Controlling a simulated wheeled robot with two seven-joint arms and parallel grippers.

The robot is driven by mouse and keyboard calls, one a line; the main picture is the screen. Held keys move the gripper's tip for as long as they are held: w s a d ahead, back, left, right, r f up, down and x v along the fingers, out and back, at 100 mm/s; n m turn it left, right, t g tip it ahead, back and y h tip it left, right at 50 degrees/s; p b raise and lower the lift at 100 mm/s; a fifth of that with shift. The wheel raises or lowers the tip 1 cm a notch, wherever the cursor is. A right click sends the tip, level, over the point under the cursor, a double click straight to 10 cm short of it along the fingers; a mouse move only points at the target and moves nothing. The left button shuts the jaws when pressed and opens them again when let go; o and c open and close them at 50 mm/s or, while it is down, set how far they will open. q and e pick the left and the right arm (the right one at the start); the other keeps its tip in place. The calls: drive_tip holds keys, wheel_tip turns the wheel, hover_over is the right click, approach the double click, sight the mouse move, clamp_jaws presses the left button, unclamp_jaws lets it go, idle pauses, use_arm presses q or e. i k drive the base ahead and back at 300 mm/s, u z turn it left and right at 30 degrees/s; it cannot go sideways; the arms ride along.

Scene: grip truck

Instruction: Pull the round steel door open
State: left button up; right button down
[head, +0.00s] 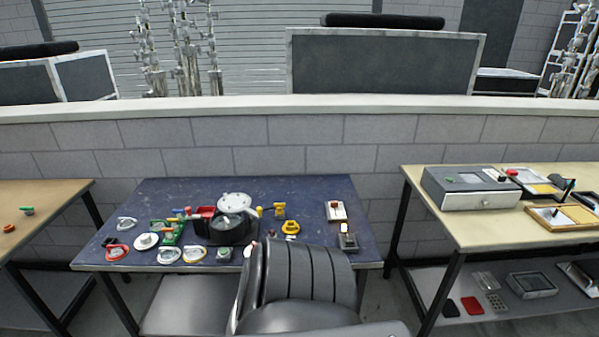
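A pale grey round disc (234,202), which looks like the round steel door, shows at the top of a dark round housing (225,233) in the middle of the blue table. A smaller grey round part shows just below the disc. The parts are too small to tell how far the door stands open or where its handle is. Neither of my grippers is in view, and nothing is seen touching the door.
The blue table (330,188) carries several small coloured items around the housing. A block wall (380,130) stands behind. A wooden table (440,230) with a grey box (468,188) is at right.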

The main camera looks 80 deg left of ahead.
sight(234, 201)
drive_tip(key=k, duration=0.55)
drive_tip(key=u, duration=1.6)
